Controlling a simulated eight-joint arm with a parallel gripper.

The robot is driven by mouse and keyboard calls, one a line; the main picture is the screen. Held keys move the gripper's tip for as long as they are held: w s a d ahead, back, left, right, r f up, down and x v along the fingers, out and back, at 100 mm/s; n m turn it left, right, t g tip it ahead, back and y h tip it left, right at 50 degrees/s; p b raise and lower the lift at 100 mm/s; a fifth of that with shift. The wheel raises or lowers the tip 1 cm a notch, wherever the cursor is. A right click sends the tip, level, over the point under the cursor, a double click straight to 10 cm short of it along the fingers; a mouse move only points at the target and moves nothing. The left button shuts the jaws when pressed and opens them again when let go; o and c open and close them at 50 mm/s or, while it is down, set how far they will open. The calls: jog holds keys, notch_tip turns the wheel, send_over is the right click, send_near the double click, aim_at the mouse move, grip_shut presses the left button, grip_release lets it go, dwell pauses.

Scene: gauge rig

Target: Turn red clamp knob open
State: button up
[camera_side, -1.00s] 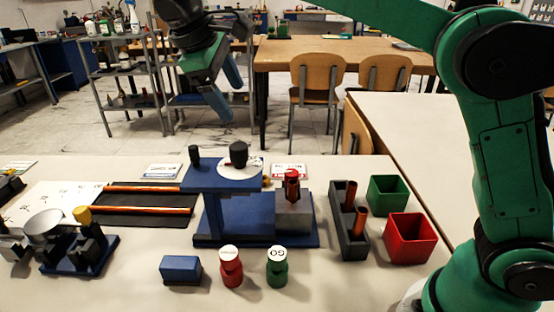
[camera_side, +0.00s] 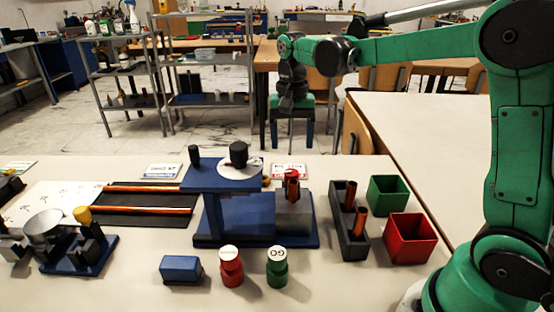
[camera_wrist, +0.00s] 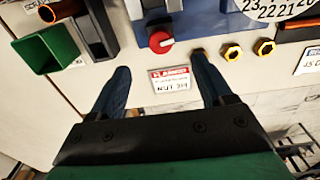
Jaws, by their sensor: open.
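The red clamp knob (camera_wrist: 160,42) shows in the wrist view at the edge of the blue base, just beyond my fingertips. My gripper (camera_side: 292,143) points down behind and above the clamp. In the wrist view my gripper (camera_wrist: 160,65) is open and empty, its two blue fingers spread either side of a printed card (camera_wrist: 170,79).
A green bin (camera_side: 387,196), a red bin (camera_side: 411,239) and a dark rack (camera_side: 349,222) stand right of the clamp. A blue stand with a white dial (camera_side: 240,168) rises to its left. Gold nuts (camera_wrist: 232,52) lie near the right finger in the wrist view.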

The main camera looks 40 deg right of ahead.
aim_at(292, 172)
jog(key=shift+f, duration=3.9)
grip_shut()
